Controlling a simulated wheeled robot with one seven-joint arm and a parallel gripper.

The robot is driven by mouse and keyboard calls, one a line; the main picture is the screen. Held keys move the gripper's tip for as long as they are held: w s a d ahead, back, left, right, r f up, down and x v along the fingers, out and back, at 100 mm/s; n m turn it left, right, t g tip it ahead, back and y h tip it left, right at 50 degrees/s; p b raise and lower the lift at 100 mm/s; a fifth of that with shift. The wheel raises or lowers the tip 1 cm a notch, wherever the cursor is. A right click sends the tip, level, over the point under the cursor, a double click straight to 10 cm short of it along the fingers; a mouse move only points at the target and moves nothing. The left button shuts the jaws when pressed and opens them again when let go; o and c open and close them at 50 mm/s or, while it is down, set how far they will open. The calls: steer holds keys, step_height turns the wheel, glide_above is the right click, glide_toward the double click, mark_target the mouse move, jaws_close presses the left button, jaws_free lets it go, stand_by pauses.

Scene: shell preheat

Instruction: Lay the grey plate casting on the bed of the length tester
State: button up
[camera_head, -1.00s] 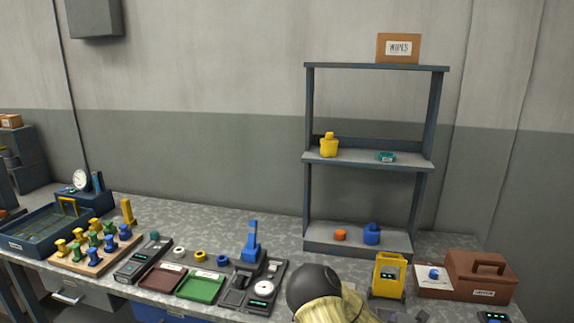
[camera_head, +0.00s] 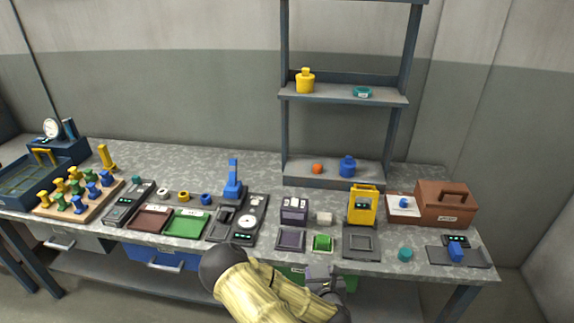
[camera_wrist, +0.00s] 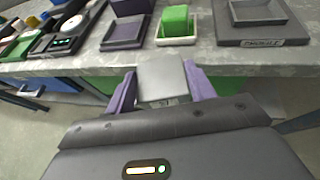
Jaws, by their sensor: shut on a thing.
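My gripper (camera_wrist: 161,92) is shut on the grey plate casting (camera_wrist: 162,76), a light grey block between the two purple fingers in the wrist view. A dark marking shows on its near face. In the head view my gripper (camera_head: 322,282) is low at the front edge of the bench, before the green block. The casting is apart from every station. No readable label marks the length tester, so I cannot tell which station it is. Candidates include the yellow-framed station (camera_head: 362,206) with a dark square bed and the dark flat station (camera_head: 472,258) bearing a blue block.
The bench front edge (camera_wrist: 75,68) lies just beyond my gripper. A purple tray (camera_head: 291,241) and a green block (camera_head: 322,242) stand close behind it. A teal cylinder (camera_head: 405,254) stands right of the square bed. A shelf (camera_head: 335,175) rises behind.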

steer(key=s+f, duration=0.5)
steer(key=f, duration=0.5)
steer(key=shift+s+f, duration=0.2)
steer(key=shift+s, duration=0.15)
